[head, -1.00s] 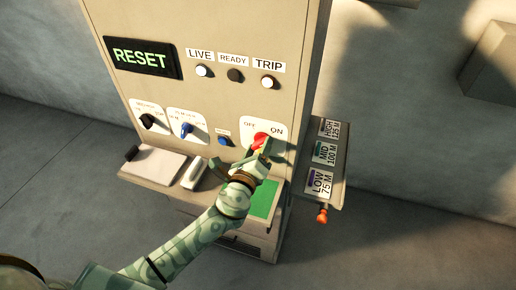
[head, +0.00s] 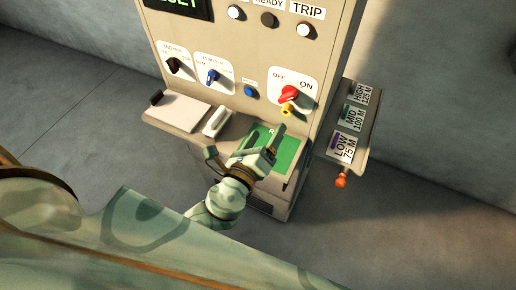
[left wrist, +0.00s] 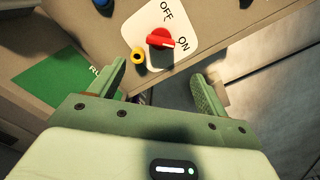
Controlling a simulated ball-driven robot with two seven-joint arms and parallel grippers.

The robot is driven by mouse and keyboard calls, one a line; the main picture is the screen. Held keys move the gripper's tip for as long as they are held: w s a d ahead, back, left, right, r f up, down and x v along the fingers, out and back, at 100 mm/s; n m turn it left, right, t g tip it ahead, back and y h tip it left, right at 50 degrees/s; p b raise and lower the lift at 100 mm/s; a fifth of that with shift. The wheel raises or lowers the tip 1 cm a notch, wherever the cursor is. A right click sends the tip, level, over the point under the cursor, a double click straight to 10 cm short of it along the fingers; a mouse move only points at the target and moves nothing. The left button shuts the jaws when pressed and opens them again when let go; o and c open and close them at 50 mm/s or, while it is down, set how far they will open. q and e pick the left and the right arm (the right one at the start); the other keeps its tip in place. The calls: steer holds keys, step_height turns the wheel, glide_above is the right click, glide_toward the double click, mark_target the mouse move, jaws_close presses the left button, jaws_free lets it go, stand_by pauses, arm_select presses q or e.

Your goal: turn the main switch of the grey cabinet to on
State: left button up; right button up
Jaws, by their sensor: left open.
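The grey cabinet (head: 205,45) has a red main switch (head: 288,93) on a white plate marked OFF and ON. In the left wrist view the main switch (left wrist: 160,38) has a white mark that points toward the ON label. A small yellow round part (left wrist: 138,55) sits just beside the knob, below it in the head view. My left gripper (head: 246,144) is open and empty, below and in front of the switch, apart from it. Its two fingers (left wrist: 160,72) are spread wide in the left wrist view. My right gripper is not in view.
A shelf (head: 232,128) juts out under the panel, with a white pad (head: 178,111), a white handle-like piece (head: 216,122) and a green sheet (head: 286,158). Black, blue and round controls sit left of the switch. A side ledge (head: 357,125) with LOW, MID and HIGH labels stands right.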

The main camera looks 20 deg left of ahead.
arm_select(q)
steer(key=s, duration=0.4)
steer(key=shift+b, duration=0.35)
steer(key=shift+w, duration=0.1)
steer(key=s+a+f+n+g+b, duration=0.1)
steer(key=s+a+f+n+g, duration=0.2)
steer(key=f, duration=0.9)
steer(key=s+a+f+n+g+b, duration=0.15)
steer(key=s+f+n+g, duration=0.35)
steer(key=f, duration=0.8)
steer(key=s+a+f+n+g+b, duration=0.1)
steer(key=s+f+n+g+b, duration=0.3)
steer(key=f, duration=0.8)
steer(key=s+a+f+n+g+b, duration=0.2)
steer(key=s+f+n+b, duration=0.2)
steer(key=s+f, duration=0.7)
steer(key=s+a+f+n+g+b, duration=0.2)
steer(key=s+f+n+g+b, duration=0.1)
steer(key=s+f+n, duration=0.5)
step_height(320, 180, down, 5)
steer(key=s+b, duration=0.1)
steer(key=s, duration=0.1)
steer(key=shift+s+y, duration=0.3)
steer(key=shift+s, duration=0.1)
